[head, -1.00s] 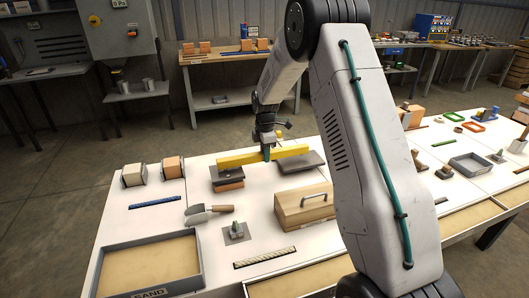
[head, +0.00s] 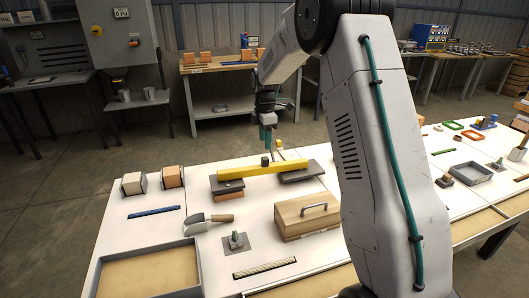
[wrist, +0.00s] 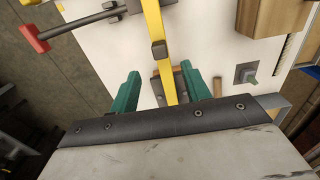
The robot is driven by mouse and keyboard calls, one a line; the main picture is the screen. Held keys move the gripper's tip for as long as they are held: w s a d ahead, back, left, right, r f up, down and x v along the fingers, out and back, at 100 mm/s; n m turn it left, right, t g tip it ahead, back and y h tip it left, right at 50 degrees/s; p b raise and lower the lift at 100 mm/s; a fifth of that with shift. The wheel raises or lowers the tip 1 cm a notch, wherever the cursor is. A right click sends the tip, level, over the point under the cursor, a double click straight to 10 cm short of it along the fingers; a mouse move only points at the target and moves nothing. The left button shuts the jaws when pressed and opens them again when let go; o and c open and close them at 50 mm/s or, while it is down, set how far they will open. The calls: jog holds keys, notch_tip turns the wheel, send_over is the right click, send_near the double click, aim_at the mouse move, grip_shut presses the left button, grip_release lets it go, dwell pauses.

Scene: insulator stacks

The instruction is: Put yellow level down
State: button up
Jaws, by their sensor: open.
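The yellow level (head: 245,172) lies across two low supports on the white table. Its left end rests on a dark plate over an orange block (head: 230,190), and its right end on another dark plate (head: 302,173). A small dark knob (wrist: 158,48) sits on the level's top. My gripper (head: 270,152) is above the middle of the level, clear of it, with its green fingers spread. In the wrist view the level (wrist: 153,20) runs up between the open fingers, and nothing is held.
A wooden box with a handle (head: 306,213) stands in front of the right support. A trowel (head: 205,222), a small plate fitting (head: 236,241) and a grey-edged tray (head: 197,255) are nearer. A red-headed tool (wrist: 35,38) lies beyond the level.

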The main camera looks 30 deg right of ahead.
jog(key=s+a+r+m, duration=0.3)
jog(key=s+a+r, duration=0.1)
jog(key=s+r, duration=0.45)
jog(key=s+a+r+m, duration=0.45)
jog(key=s+r, duration=0.25)
jog(key=s, duration=0.3)
jog(key=s+a+f+m, duration=0.1)
jog(key=s+a+m, duration=0.2)
jog(key=s, duration=1)
jog(key=s+a+f+m+t, duration=0.1)
jog(key=s+a+m, duration=0.2)
jog(key=s, duration=1)
jog(key=shift+m, duration=1.15)
